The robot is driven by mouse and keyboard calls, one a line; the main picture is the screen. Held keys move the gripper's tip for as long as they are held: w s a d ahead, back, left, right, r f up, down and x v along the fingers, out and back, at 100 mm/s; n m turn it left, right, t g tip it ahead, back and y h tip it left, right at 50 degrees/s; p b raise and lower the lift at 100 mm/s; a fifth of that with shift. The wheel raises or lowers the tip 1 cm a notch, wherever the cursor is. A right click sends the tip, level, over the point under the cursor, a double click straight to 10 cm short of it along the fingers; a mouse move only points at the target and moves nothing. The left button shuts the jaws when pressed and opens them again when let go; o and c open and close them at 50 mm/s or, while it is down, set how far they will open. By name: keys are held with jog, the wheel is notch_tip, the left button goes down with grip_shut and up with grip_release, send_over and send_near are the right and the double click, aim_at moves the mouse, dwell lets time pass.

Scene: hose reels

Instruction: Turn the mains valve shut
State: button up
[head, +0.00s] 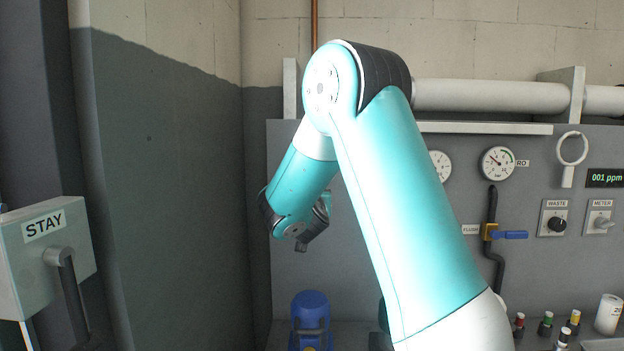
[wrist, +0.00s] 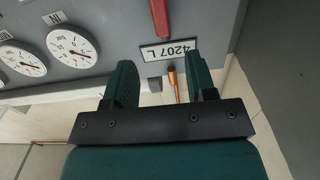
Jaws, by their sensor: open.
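A red bar-like part (wrist: 160,18), possibly a valve handle, enters the wrist view at the top, cut off by the frame edge. It lies beyond my gripper (wrist: 162,76), whose two green fingers stand apart with nothing held between them. A copper-coloured pipe end (wrist: 174,84) shows between and behind the fingers. I cannot tell whether any part is marked as the mains valve. In the head view my arm hides the panel's left part, and my gripper is only partly seen at the arm's end.
The grey panel (head: 350,270) carries gauges (head: 497,163), a blue-lever valve (head: 510,235) marked FLUSH, and WASTE (head: 557,225) and METER (head: 603,224) knobs. Small bottles (head: 546,325) and a blue device (head: 311,312) stand below. A STAY box (head: 45,250) with a lever is at left.

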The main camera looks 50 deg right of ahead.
jog(key=p+x, duration=0.7)
jog(key=x, duration=0.7)
jog(key=shift+w+d, duration=0.1)
jog(key=shift+w, duration=0.05)
grip_shut()
